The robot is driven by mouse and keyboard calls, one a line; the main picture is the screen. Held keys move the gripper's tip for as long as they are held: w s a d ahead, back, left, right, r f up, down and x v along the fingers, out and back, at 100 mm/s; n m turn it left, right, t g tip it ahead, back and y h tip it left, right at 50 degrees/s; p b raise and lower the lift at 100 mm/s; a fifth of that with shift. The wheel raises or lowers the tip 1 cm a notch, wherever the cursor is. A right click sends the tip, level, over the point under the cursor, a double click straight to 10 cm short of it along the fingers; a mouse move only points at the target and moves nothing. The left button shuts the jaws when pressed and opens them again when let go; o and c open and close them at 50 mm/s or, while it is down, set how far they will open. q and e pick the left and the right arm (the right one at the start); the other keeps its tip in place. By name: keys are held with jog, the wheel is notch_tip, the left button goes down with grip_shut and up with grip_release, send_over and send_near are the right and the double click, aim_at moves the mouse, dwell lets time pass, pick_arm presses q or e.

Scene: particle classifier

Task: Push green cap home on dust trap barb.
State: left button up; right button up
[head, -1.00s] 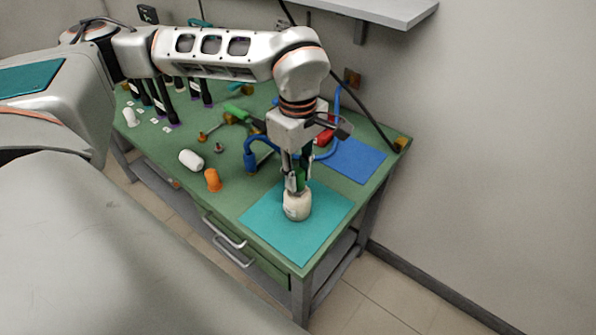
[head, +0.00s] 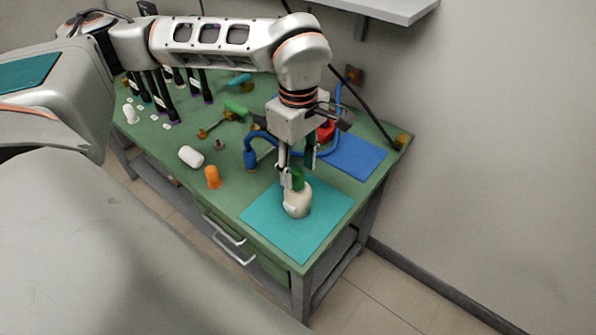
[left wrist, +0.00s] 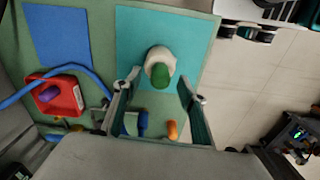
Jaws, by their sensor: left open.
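The dust trap, a cream rounded body (head: 297,204), stands on the teal mat. The green cap (head: 298,180) sits on its top, and the barb is hidden beneath it. The left wrist view shows the green cap (left wrist: 160,76) over the cream body (left wrist: 161,56); I cannot tell how far down the cap is seated. My left gripper (head: 298,174) is open above the dust trap, its fingers pointing down. In the left wrist view, its fingertips (left wrist: 159,79) are spread on either side of the cap, with gaps visible. My right gripper is not in view.
The teal mat (head: 272,222) lies near the table's front corner, beside a blue mat (head: 354,158). A red part (head: 326,131) stands behind the gripper.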

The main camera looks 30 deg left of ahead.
aim_at(298, 172)
pick_arm(q)
notch_tip(298, 172, up, 10)
dwell(0.4)
jog(key=shift+s, duration=0.1)
dwell(0.4)
